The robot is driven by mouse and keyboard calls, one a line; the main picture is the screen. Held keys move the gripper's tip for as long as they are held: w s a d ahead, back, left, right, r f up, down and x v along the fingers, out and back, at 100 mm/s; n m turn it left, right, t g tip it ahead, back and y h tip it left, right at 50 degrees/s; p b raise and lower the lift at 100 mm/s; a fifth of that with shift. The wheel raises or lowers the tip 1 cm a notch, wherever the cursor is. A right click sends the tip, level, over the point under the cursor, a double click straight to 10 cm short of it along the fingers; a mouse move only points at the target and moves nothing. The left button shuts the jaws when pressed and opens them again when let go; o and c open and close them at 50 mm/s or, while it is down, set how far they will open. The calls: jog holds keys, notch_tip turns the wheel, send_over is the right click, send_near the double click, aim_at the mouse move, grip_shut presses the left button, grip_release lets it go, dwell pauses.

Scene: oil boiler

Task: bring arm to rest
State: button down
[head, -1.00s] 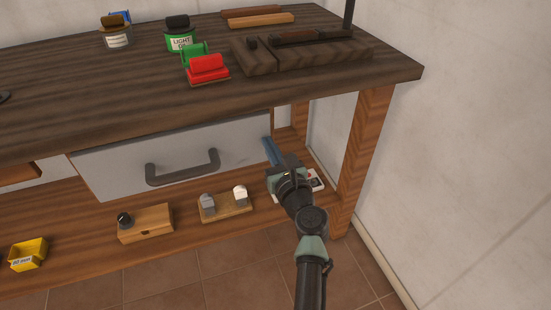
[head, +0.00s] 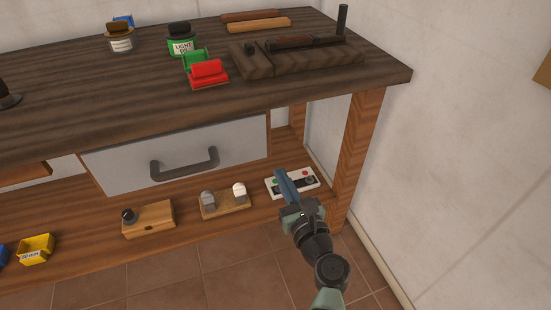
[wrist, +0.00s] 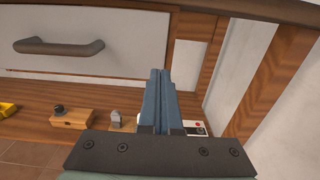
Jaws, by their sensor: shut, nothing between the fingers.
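My gripper (head: 285,182) is in the lower right of the head view, in front of the bench's lower shelf. Its blue fingers are together with nothing between them; they also show in the wrist view (wrist: 162,75), pointing toward the drawer side of the bench. The fingers overlap part of a white control box (head: 304,181) with a green and a red button on the lower shelf. I cannot tell whether they touch it. My arm reaches in from the bottom edge of the head view.
The bench (head: 120,85) has a grey drawer (head: 130,163) with a dark handle (head: 185,165). The shelf holds a wooden box with a knob (head: 148,220), a board with two switches (head: 225,203) and a yellow bin (head: 36,250). A bench leg (head: 356,155) and wall stand right. Floor in front is clear.

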jog(key=shift+v, duration=1.2)
jog(key=s+a+r+n+t, duration=0.1)
jog(key=a+r+n+t, duration=0.15)
jog(key=r+n, duration=1.1)
jog(key=s+a+r+n+t, duration=0.1)
jog(key=a+r+n, duration=0.3)
jog(key=r+n, duration=1)
jog(key=s+r+n+t+h, duration=0.25)
jog(key=s+r, duration=0.55)
jog(key=r, duration=0.4)
jog(key=s+r+n+t+h, duration=0.2)
jog(key=s+r+n+t, duration=0.15)
jog(key=s+r, duration=0.6)
notch_tip(320, 180, up, 27)
jog(key=w+p, duration=0.2)
jog(key=p, duration=2.2)
jog(key=shift+d+m, duration=0.35)
jog(key=shift+d, duration=0.05)
jog(key=shift+f+t+h, duration=0.15)
jog(key=shift+t+h, duration=0.1)
